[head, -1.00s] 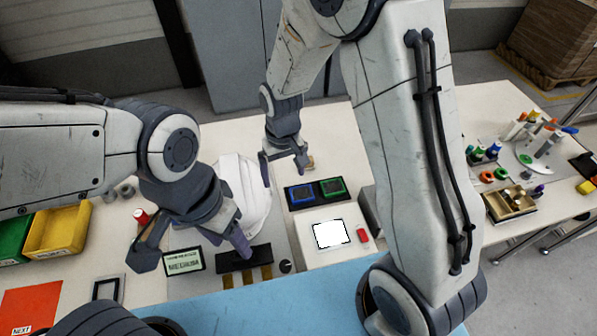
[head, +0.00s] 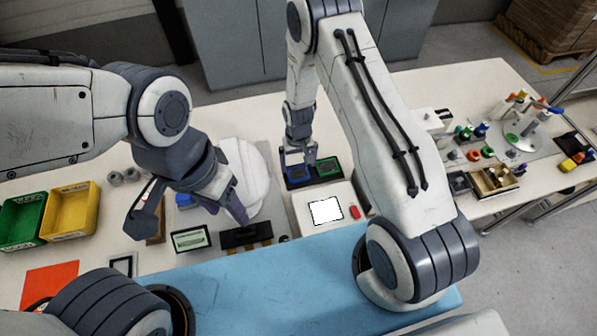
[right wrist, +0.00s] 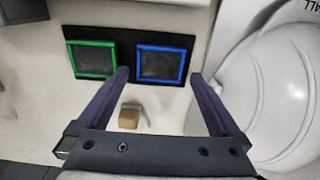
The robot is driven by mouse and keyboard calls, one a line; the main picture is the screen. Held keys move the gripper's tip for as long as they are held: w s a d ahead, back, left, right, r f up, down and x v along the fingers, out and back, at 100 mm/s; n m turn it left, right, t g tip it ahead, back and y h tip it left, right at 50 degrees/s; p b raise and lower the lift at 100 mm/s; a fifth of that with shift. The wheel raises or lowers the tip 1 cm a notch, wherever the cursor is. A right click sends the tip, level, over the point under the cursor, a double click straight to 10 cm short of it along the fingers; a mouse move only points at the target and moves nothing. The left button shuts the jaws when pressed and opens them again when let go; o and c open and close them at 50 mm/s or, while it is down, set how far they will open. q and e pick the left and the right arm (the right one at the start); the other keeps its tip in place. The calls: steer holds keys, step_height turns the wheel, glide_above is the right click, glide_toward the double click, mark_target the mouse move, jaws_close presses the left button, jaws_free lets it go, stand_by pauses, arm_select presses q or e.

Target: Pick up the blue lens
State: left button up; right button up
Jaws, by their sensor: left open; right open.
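The blue lens (head: 298,177), a dark square plate in a blue frame, lies in the left half of a black tray (head: 313,184). The green-framed lens (head: 328,166) lies beside it. My right gripper (head: 298,160) is open and empty at the tray, close to the blue lens. In the right wrist view the blue lens (right wrist: 160,64) shows ahead between the open fingers (right wrist: 158,77), nearer the right finger; its height gap cannot be told. My left gripper (head: 187,216) is open and empty, left of the white helmet shell (head: 250,180).
A box with a white screen (head: 326,210) and a red button stands in front of the tray. A small brown block (right wrist: 129,116) lies between my right fingers in the right wrist view. The helmet shell (right wrist: 285,95) is close on the right there. Yellow (head: 70,210) and green bins stand at left.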

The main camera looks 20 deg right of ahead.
mark_target(298, 172)
steer(key=shift+f+p, duration=0.65)
steer(key=shift+f, duration=1.35)
steer(key=c, duration=1.1)
steer(key=shift+r, duration=0.1)
